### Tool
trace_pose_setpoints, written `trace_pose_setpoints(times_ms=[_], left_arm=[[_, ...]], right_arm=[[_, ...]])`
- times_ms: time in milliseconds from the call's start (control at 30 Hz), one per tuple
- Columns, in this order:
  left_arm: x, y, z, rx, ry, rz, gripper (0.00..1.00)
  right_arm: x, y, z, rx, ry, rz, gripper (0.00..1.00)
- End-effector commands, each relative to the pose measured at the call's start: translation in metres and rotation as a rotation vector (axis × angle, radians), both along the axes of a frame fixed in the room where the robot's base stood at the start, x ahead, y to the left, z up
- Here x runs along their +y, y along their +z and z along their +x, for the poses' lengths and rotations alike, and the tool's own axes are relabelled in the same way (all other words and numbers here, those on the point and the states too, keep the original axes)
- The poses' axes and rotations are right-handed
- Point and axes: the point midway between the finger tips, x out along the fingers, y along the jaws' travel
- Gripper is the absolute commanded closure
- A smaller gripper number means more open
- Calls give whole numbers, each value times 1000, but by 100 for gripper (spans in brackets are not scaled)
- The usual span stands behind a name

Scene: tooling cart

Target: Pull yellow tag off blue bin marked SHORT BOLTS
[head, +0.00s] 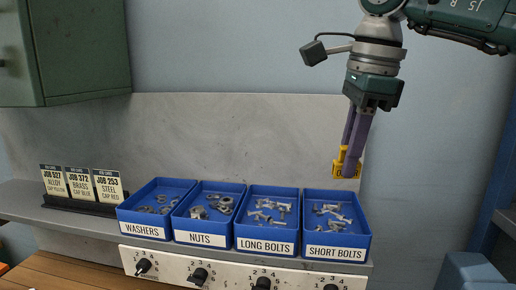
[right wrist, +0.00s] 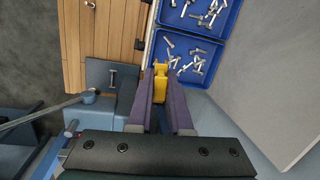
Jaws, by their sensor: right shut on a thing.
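The blue bin marked SHORT BOLTS (head: 337,238) stands at the right end of the row of bins, with loose bolts in it. It also shows in the right wrist view (right wrist: 213,52). My right gripper (head: 347,165) is above the back right part of this bin, pointing down. Its fingers are shut on the yellow tag (head: 338,166). The tag also shows between the fingertips in the right wrist view (right wrist: 160,82). In the head view the tag is apart from the bin, above its rim. My left gripper is not in view.
Blue bins marked WASHERS (head: 142,231), NUTS (head: 200,239) and LONG BOLTS (head: 265,246) stand to the left on the shelf. Job cards (head: 80,184) stand in a dark holder farther left. A panel with several black knobs (head: 199,275) is below. A green cabinet (head: 70,50) hangs upper left.

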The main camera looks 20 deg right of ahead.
Motion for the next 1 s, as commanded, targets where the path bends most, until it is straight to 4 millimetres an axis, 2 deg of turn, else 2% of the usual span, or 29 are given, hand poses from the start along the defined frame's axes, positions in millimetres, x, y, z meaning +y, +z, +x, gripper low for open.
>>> trace_pose_setpoints(times_ms=[1000], left_arm=[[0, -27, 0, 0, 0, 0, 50]], right_arm=[[0, -35, 0, 1, 0, 0, 100]])
